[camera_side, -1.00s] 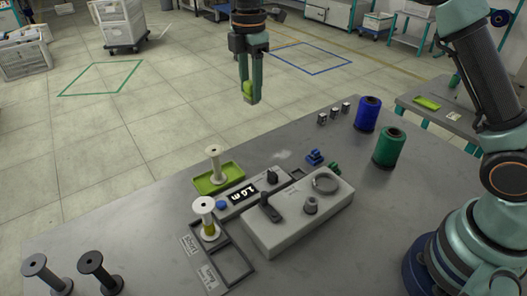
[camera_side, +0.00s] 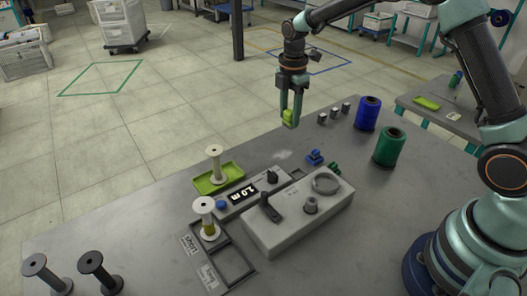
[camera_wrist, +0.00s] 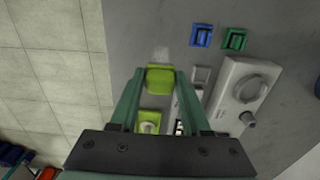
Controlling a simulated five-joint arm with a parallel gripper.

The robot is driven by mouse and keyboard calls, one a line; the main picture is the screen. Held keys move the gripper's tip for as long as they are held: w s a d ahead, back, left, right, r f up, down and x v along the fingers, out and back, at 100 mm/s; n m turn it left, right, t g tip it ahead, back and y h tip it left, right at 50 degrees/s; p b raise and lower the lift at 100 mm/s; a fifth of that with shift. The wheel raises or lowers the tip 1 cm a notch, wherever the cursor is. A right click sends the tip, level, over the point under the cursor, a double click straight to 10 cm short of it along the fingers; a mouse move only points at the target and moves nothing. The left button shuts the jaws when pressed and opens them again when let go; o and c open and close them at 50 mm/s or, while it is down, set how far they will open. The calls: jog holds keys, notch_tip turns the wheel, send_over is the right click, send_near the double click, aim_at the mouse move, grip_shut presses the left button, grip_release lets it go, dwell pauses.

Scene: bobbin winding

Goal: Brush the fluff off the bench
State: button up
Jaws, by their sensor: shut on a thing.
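My gripper (camera_side: 290,121) is shut on a small yellow-green block (camera_side: 288,116) and holds it in the air near the far edge of the bench (camera_side: 140,228). The block (camera_wrist: 160,80) also shows between the fingers in the wrist view; what is on its underside is hidden. A faint whitish patch of fluff (camera_side: 281,155) lies on the grey bench top behind the winder, below the gripper in the side view. In the wrist view the fluff (camera_wrist: 161,52) shows just beyond the block.
The winder (camera_side: 290,222) stands mid-bench. A green tray (camera_side: 232,182) with a white bobbin (camera_side: 214,160) is left of the fluff. Blue (camera_side: 368,114) and green (camera_side: 389,147) thread spools stand farther right.

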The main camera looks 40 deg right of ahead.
jog(key=shift+s+d+f, duration=0.2)
jog(key=shift+d+f, duration=0.35)
jog(key=shift+f, duration=3.1)
jog(key=shift+a+f, duration=0.2)
jog(key=shift+f, duration=0.7)
jog(key=shift+a, duration=3.5)
jog(key=shift+d, duration=3.55)
jog(key=shift+d+r, duration=0.2)
jog(key=shift+r, duration=3.9)
